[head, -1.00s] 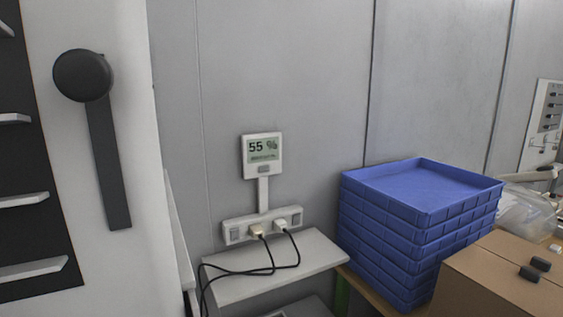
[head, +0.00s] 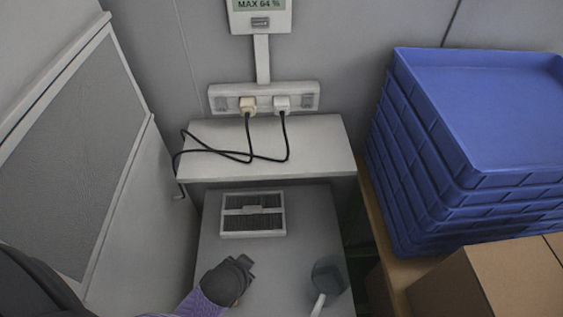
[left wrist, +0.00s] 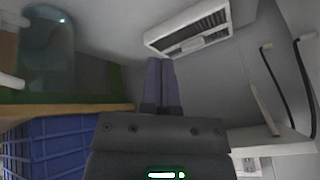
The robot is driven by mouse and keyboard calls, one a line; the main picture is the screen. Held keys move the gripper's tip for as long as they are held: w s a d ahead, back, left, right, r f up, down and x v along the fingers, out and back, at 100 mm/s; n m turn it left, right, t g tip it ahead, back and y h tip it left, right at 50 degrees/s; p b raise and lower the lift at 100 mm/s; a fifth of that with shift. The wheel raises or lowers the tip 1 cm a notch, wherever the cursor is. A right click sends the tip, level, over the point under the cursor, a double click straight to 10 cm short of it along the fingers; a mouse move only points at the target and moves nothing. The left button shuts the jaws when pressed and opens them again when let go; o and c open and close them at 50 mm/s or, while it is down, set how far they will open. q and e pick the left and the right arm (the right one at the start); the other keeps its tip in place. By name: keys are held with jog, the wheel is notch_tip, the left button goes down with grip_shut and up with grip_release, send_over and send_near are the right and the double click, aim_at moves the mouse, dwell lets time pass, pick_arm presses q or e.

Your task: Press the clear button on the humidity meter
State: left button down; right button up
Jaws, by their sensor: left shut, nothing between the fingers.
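The humidity meter (head: 260,14) is a white wall unit at the top edge of the head view, its top cut off. The visible part of its display reads "MAX 64 %". A small grey button (head: 260,22) sits below the display. My left gripper (head: 247,263) is low in the head view, dark grey at the end of a purple arm part, well below the meter. In the left wrist view its two dark fingers (left wrist: 162,62) are together with nothing between them. The meter is not visible in that view. My right gripper is not in view.
A socket strip (head: 295,104) with two plugs and black cords sits below the meter, above a shelf (head: 325,145). A slotted box (head: 253,232) lies on a lower surface. Stacked blue trays (head: 490,90) and a cardboard box (head: 505,285) stand at right. A partition (head: 70,125) stands at left.

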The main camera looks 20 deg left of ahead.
pick_arm(q)
jog(key=w+a+r+m+t+y, duration=0.15)
jog(key=w+a+r+t, duration=0.3)
jog(key=w+r, duration=0.45)
jog(key=m+t, duration=0.8)
jog(key=t, duration=0.2)
send_near(260, 23)
jog(key=s+f, duration=0.4)
jog(key=f, duration=0.3)
jog(key=w+d+r+m+t+h, duration=0.2)
jog(key=r+m+h, duration=0.6)
jog(key=m, duration=0.4)
jog(key=shift+d+r+p, duration=0.15)
jog(key=shift+d+p, duration=0.2)
jog(key=shift+d, duration=0.35)
jog(key=shift+t+h, duration=0.25)
jog(key=w+a+b, duration=0.4)
jog(key=w+b, duration=0.1)
jog(key=w, duration=0.3)
